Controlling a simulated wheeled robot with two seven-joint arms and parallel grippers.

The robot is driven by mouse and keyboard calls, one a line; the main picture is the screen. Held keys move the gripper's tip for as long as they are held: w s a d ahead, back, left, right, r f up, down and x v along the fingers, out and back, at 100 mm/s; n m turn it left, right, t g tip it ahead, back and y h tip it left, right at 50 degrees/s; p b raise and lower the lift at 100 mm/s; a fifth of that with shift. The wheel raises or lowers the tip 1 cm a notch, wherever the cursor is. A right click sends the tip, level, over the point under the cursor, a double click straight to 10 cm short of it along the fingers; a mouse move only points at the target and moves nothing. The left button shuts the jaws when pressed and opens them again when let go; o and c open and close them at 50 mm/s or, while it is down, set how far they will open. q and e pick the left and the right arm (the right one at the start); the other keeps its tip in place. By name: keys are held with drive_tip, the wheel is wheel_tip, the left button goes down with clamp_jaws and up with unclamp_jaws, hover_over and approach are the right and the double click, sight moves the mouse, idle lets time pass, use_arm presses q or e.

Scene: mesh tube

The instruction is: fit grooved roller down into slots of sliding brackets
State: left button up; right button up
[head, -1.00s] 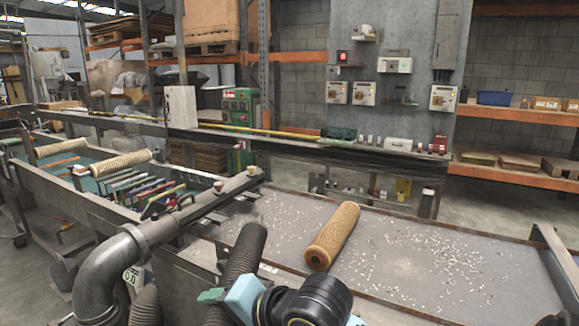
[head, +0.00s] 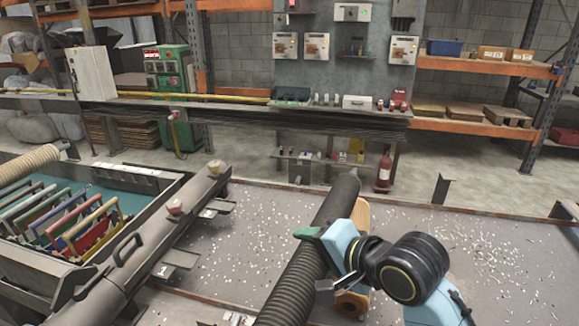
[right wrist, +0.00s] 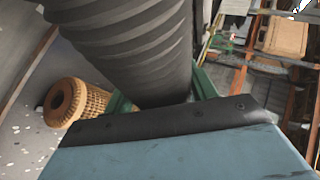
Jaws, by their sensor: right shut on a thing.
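A dark grooved roller (head: 312,255) slants through the lower middle of the head view, its far end raised toward the back. My right gripper (head: 318,238) is shut around it, with green fingertips at its sides. In the right wrist view the roller (right wrist: 125,45) fills the top between the green fingers of the gripper (right wrist: 162,96). Small metal brackets (head: 180,258) show along the dark rail left of the roller; their slots are too small to make out. My left gripper is not in view.
A tan mesh roller (head: 351,305) lies on the grey bed (head: 480,245), partly hidden behind my right gripper; it also shows in the right wrist view (right wrist: 88,102). White chips litter the bed. A tray of coloured frames (head: 75,220) stands at left.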

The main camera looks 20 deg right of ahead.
use_arm(q)
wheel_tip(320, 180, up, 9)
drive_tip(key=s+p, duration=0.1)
drive_tip(key=p, duration=0.7)
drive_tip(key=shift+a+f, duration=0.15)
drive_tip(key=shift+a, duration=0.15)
use_arm(e)
drive_tip(key=w+r+y, duration=0.2)
drive_tip(key=w, duration=0.8)
drive_tip(key=w+a+r+n+t+y, duration=0.1)
drive_tip(key=w+r, duration=0.1)
drive_tip(key=w, duration=0.9)
drive_tip(key=shift+a+y, duration=0.3)
drive_tip(key=shift+y, duration=0.1)
use_arm(q)
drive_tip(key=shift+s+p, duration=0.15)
drive_tip(key=shift+p, duration=0.15)
use_arm(e)
drive_tip(key=shift+r, duration=0.15)
use_arm(q)
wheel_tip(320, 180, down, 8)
drive_tip(key=b, duration=0.7)
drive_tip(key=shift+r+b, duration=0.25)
drive_tip(key=shift+b, duration=0.1)
use_arm(e)
drive_tip(key=shift+f, duration=5.8)
drive_tip(key=shift+f, duration=0.15)
